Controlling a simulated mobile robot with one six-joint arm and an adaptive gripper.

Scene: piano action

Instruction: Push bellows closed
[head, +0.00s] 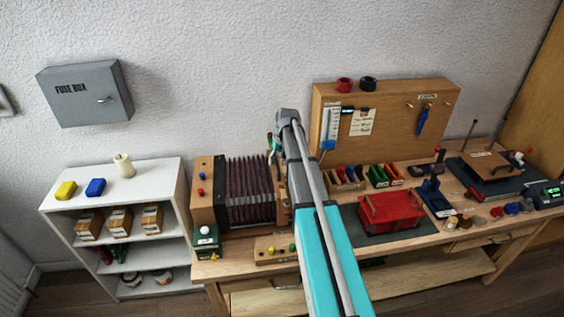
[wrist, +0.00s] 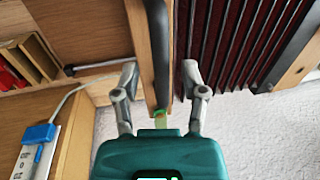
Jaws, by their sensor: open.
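The bellows (head: 249,190) has dark red pleats and stands stretched open on the left of the workbench. Its wooden block with red and blue knobs (head: 203,188) is at its left end. A wooden end board (head: 283,188) is at its right end, partly hidden by my arm. In the wrist view, the pleats (wrist: 245,40) are at the right, and the end board (wrist: 168,50) with a black strip lies between my fingers. My gripper (wrist: 159,72) is open, one finger on each side of the board. Contact cannot be told. In the head view my arm mostly hides the gripper.
A wooden pegboard panel (head: 385,120) stands behind the bench. A red box (head: 391,211) on a dark mat and several small bins are to the right of my arm. A green-topped box (head: 207,240) and a wooden block with knobs (head: 277,249) sit near the front edge. A white shelf (head: 120,195) is left.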

